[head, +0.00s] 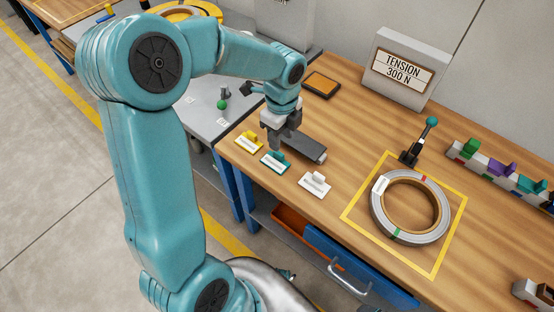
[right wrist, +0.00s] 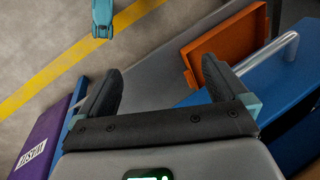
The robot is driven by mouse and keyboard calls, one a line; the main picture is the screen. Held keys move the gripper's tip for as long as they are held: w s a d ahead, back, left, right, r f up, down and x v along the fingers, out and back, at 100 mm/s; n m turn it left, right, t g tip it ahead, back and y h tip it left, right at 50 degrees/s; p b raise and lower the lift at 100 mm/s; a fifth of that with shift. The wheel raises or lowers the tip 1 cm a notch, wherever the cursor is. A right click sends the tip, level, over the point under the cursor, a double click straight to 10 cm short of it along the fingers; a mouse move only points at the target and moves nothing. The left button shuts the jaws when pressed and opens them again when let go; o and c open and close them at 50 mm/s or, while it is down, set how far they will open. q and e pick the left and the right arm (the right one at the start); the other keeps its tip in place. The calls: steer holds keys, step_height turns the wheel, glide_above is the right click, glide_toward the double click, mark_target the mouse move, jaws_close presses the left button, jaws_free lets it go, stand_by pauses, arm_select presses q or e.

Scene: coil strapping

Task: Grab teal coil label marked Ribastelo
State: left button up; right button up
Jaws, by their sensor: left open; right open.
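The teal coil label (head: 275,162) lies near the front edge of the wooden bench, between a yellow label (head: 248,142) and a white label (head: 314,184). Each has a raised tab and a pale strip whose writing is too small to read. My left gripper (head: 293,151) is open and empty, just above and behind the teal label in the head view. I cannot tell whether a finger touches it. My right gripper (right wrist: 160,84) is open and empty in the right wrist view, with floor and an orange bin below it. No label shows there.
A steel coil (head: 377,218) lies inside a yellow taped square. A teal-knobbed lever (head: 430,124) stands behind it. A "TENSION 300 N" sign (head: 400,72) and a rack of coloured blocks (head: 500,170) are further back. Beneath are a blue drawer (head: 350,262) and orange bin (right wrist: 222,50).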

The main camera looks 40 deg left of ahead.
mark_target(279, 153)
arm_select(q)
steer(key=f, duration=0.5)
steer(key=shift+s+a+f+b, duration=0.15)
steer(key=shift+s+b, duration=0.15)
steer(key=shift+b, duration=0.05)
steer(key=shift+w+f, duration=0.1)
steer(key=shift+f, duration=0.15)
steer(key=shift+c, duration=1.2)
jaws_close()
